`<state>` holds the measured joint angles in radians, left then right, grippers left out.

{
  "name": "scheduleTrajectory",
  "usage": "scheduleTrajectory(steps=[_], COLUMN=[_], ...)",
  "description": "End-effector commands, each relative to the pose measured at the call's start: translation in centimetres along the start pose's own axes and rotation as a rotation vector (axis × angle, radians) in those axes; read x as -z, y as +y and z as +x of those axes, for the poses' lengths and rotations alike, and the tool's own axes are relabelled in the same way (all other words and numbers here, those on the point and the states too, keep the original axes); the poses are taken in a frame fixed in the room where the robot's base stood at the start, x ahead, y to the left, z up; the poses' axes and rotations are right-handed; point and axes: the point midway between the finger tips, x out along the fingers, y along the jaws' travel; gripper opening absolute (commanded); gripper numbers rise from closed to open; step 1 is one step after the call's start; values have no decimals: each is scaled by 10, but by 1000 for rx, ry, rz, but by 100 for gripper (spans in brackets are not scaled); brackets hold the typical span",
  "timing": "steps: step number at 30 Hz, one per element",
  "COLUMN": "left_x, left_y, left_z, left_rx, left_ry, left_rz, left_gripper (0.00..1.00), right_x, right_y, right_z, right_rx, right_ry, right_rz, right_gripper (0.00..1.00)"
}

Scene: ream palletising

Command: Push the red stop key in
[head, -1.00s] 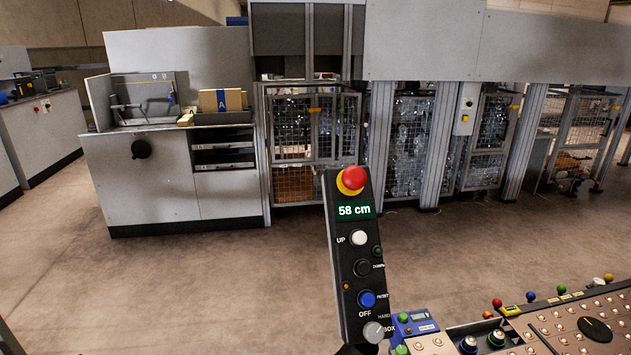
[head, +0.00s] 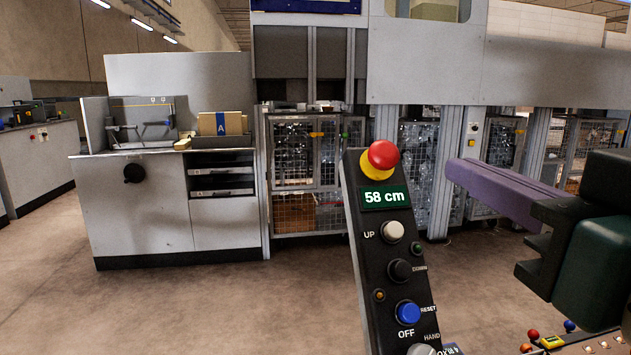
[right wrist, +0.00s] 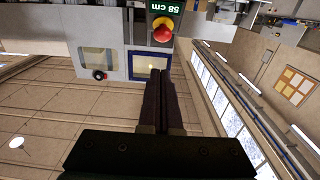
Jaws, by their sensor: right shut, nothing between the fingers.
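The red stop key (head: 381,155) is a round mushroom cap on a yellow collar at the top of a black control box (head: 372,230). It stands above a green display (head: 385,197) reading 58 cm. My right gripper (head: 452,171) comes in from the right with its purple fingers shut and empty. In the head view its tips are to the right of the red key, apart from it. In the right wrist view the red key (right wrist: 163,30) lies beyond the closed fingertips (right wrist: 158,72). My left gripper is not in view.
Below the display are a white UP button (head: 392,230), a black button (head: 400,270), a blue RESET button (head: 408,313) and a grey knob (head: 421,350). A button panel (head: 590,347) is at lower right. Grey machines (head: 150,210) stand behind, across open floor.

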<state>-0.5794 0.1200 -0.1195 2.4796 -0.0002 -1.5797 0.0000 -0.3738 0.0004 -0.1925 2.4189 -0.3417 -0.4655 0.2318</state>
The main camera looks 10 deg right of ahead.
Motion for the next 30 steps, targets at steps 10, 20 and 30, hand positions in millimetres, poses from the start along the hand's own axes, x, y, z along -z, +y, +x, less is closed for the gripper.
scheduleTrajectory(steps=[10, 20, 30], left_x=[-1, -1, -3], left_y=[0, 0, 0], left_z=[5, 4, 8], left_rx=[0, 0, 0], left_ry=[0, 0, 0], left_rz=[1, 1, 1], left_gripper=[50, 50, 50], right_x=[10, 11, 15], right_y=[-3, -3, -3], right_z=[1, 18, 82], right_rx=[8, 8, 8], right_ry=[66, 68, 67], right_rz=[2, 1, 1], right_gripper=[0, 0, 0])
